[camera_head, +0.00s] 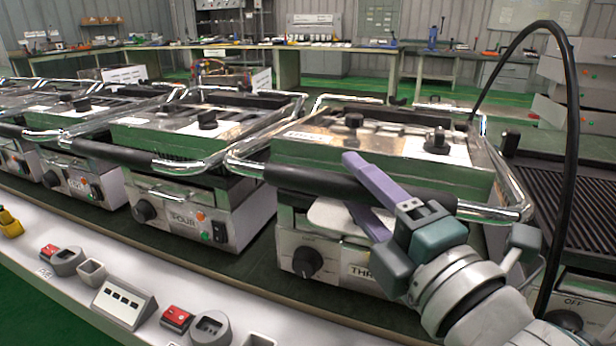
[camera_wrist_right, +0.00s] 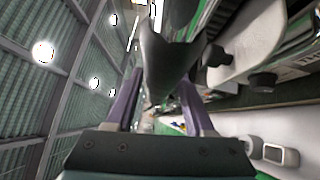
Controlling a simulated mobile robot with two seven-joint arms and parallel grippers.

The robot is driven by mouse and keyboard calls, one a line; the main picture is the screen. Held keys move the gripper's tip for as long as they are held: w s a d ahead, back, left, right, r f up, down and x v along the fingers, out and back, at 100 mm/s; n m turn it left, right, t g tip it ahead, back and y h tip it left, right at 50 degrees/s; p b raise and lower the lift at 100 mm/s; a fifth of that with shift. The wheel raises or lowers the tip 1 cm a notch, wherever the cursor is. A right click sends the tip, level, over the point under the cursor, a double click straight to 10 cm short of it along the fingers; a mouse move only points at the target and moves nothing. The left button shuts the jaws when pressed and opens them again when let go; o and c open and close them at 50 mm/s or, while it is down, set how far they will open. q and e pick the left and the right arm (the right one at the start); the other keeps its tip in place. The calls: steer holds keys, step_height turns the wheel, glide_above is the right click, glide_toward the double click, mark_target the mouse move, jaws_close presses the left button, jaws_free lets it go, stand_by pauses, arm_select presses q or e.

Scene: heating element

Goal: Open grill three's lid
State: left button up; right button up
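Grill three (camera_head: 335,258) stands at the centre right of the head view, with a black knob and a partly covered "THR…" label on its front. Its lid (camera_head: 375,158) lies down, shut. A black lid handle (camera_head: 320,184) runs along the front between bent chrome arms. My right gripper (camera_head: 352,182) is at the handle, one purple finger above it and one below. The fingers look wider apart than the bar, so the gripper seems open around it. The right wrist view shows the dark handle (camera_wrist_right: 165,65) between the fingers (camera_wrist_right: 160,95). My left gripper is out of view.
Grill four (camera_head: 195,215) and more grills stand in a row to the left. A ribbed open grill (camera_head: 575,195) and a black cable (camera_head: 572,130) are at right. A white ledge with a switch box (camera_head: 124,302) runs along the front.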

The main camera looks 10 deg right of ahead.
jaws_close()
stand_by(1.1)
